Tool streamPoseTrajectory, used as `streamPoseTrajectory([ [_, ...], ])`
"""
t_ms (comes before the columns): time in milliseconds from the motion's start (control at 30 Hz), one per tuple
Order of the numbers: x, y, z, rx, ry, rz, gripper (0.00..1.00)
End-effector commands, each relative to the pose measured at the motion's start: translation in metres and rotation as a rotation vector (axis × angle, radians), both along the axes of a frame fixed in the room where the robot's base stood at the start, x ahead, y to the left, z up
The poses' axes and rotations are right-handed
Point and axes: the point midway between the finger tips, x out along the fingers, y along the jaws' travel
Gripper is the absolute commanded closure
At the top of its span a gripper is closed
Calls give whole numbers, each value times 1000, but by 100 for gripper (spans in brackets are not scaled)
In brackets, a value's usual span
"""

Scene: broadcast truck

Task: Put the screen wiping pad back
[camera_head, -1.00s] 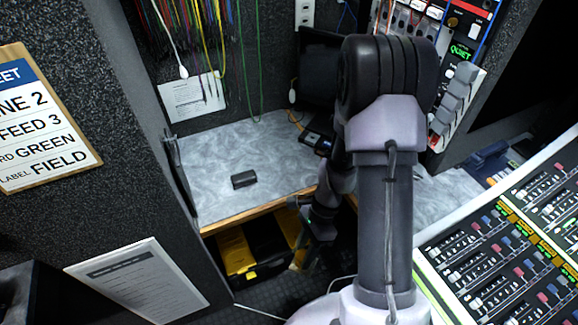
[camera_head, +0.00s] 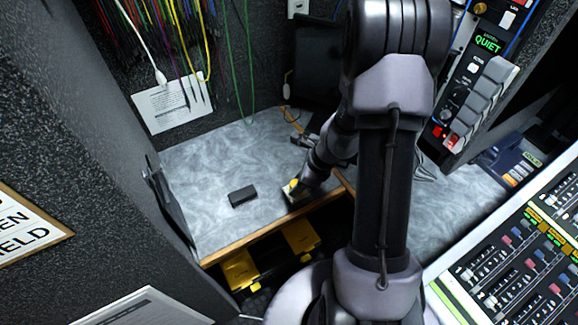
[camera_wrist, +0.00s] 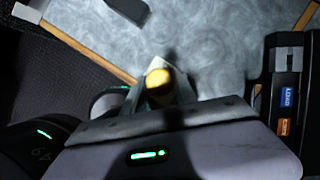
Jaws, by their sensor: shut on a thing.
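The screen wiping pad appears to be the pale pad with a yellow grip (camera_head: 291,196). In the wrist view its yellow grip (camera_wrist: 159,86) sits between the fingers, with a pale corner of the pad beyond it. My gripper (camera_head: 299,188) is shut on it, at the front part of the grey marbled counter (camera_head: 215,155). I cannot tell whether the pad touches the counter. The fingers are partly hidden by my wrist.
A small black block (camera_head: 242,196) lies on the counter left of my gripper. A dark device with blue and orange labels (camera_wrist: 287,100) is at the right in the wrist view. Yellow-and-black cases (camera_head: 240,270) stand below the counter's wooden edge. Cables hang behind; a mixing console (camera_head: 520,250) is at right.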

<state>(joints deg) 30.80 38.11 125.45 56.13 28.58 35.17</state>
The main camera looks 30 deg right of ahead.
Motion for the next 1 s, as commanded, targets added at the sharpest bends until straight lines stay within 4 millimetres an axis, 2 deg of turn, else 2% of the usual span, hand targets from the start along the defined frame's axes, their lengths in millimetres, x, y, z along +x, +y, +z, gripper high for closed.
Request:
streamPoseTrajectory([
  [100, 39, -11, -4, -1, -1, 4, 100],
  [200, 61, -18, -7, -1, -1, 2, 100],
  [400, 83, -24, -13, 1, 1, 0, 100],
  [533, 81, -24, -46, 2, 2, -1, 100],
  [867, 81, -24, -47, 1, 1, 0, 100],
  [900, 81, -24, -47, 1, 1, 0, 63],
  [1000, 81, -24, -46, 1, 1, 0, 45],
])
